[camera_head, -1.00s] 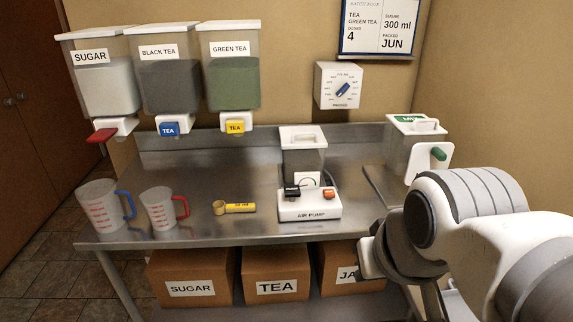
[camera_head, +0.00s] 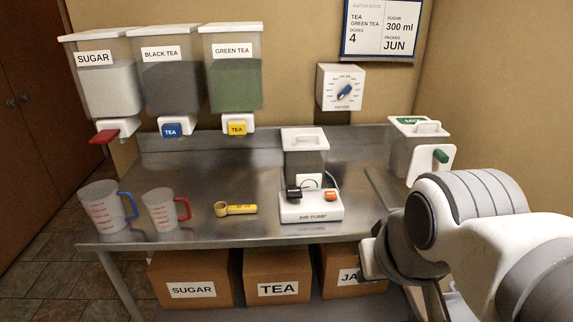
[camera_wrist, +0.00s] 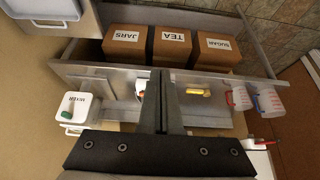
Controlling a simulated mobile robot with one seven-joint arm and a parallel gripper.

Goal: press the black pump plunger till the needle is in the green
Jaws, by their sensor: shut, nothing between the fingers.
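The white air pump (camera_head: 311,212) stands on the steel table, with a black plunger (camera_head: 293,192) on its left and an orange button (camera_head: 330,196) on its right. In the wrist view, my gripper (camera_wrist: 161,80) is shut and empty, well apart from the table things. Its fingers hide part of the pump area there. In the head view my arm enters at the right and the fingertips do not show.
A lidded bucket (camera_head: 303,141) stands behind the pump. A white mixer (camera_head: 428,160) is at the right, near my arm. A yellow scoop (camera_head: 235,209) and two measuring jugs (camera_head: 166,209) are left of the pump. Cardboard boxes (camera_head: 278,275) sit on the lower shelf.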

